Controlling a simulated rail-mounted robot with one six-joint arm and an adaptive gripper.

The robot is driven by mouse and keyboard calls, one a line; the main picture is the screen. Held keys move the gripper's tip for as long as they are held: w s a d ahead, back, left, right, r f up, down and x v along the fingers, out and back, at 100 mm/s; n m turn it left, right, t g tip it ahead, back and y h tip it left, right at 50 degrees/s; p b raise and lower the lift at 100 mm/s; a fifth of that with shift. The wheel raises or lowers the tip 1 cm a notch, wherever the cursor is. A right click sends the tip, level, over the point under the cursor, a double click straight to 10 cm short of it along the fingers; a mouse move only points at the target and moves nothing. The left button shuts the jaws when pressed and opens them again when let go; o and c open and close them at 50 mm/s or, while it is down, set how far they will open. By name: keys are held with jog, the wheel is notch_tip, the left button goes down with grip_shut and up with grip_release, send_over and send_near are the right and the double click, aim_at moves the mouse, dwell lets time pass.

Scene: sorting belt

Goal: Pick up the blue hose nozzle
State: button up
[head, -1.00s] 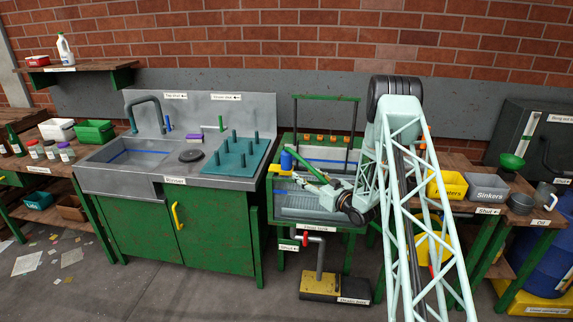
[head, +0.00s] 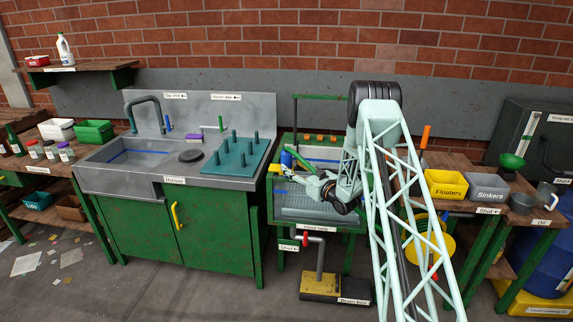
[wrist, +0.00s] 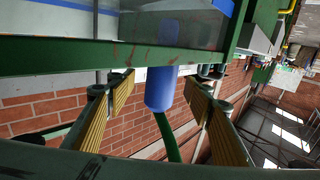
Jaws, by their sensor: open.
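The blue hose nozzle (head: 286,159) shows as a small blue shape at the left rear of the test tank (head: 320,216) in the head view. In the wrist view the blue nozzle (wrist: 161,90) appears between my two spread fingers, with a green length running from its lower end. My gripper (head: 292,181) is open, close to the nozzle in the head view. In the wrist view my gripper (wrist: 160,84) has yellow pads with visible gaps on both sides of the nozzle. I cannot tell how far the nozzle lies in depth.
The sink bench with a teal peg board (head: 236,165) stands left of the tank. The yellow Floaters bin (head: 446,186) and grey Sinkers bin (head: 487,187) stand to the right.

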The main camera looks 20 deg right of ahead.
aim_at(290, 164)
jog(key=shift+w+a+f, duration=0.1)
jog(key=shift+w+a, duration=0.2)
jog(key=shift+w, duration=0.55)
jog(key=shift+w+a, duration=0.25)
jog(key=shift+w, duration=0.6)
jog(key=shift+w+a+b, duration=0.1)
jog(key=shift+w+b, duration=0.25)
jog(key=shift+w, duration=0.45)
jog(key=shift+c, duration=0.4)
jog(key=c, duration=1)
jog(key=shift+r, duration=0.2)
jog(key=shift+r+p, duration=0.65)
jog(key=shift+r, duration=4.2)
